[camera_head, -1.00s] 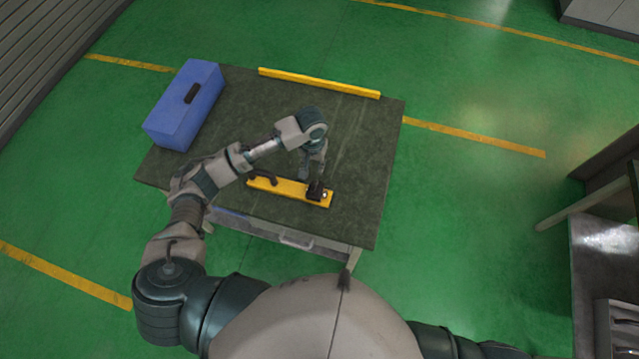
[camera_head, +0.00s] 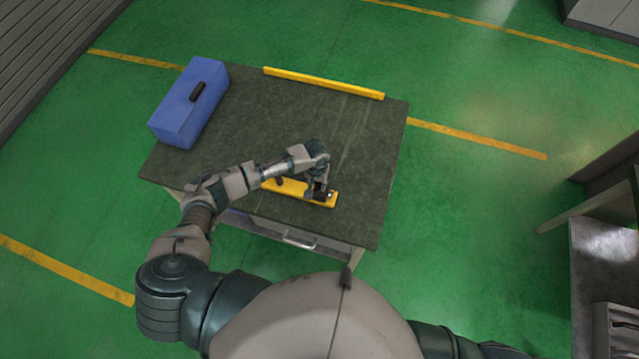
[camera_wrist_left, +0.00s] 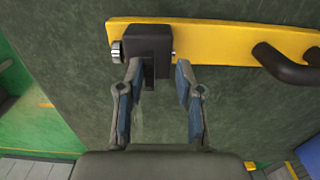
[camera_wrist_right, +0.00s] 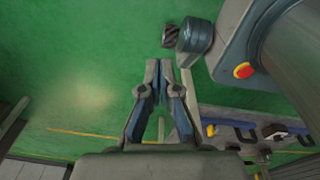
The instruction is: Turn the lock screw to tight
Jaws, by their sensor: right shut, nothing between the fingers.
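A yellow bar (camera_head: 290,188) lies on the dark table. It carries a black block (camera_wrist_left: 147,45) near one end and a dark handle (camera_wrist_left: 285,66), both clear in the left wrist view. A silver screw head (camera_wrist_left: 117,51) sticks out of the block's left side, and a small silver end (camera_wrist_left: 173,55) shows on its right. My left gripper (camera_wrist_left: 159,75) is open and empty, its fingertips just below the block; I cannot tell if the left finger touches it. In the head view my left gripper (camera_head: 319,191) partly covers the block. My right gripper (camera_wrist_right: 159,68) is shut and empty.
A blue box (camera_head: 188,104) stands at the table's back left. A yellow strip (camera_head: 323,83) runs along the back edge. The right side of the table (camera_head: 368,160) is clear.

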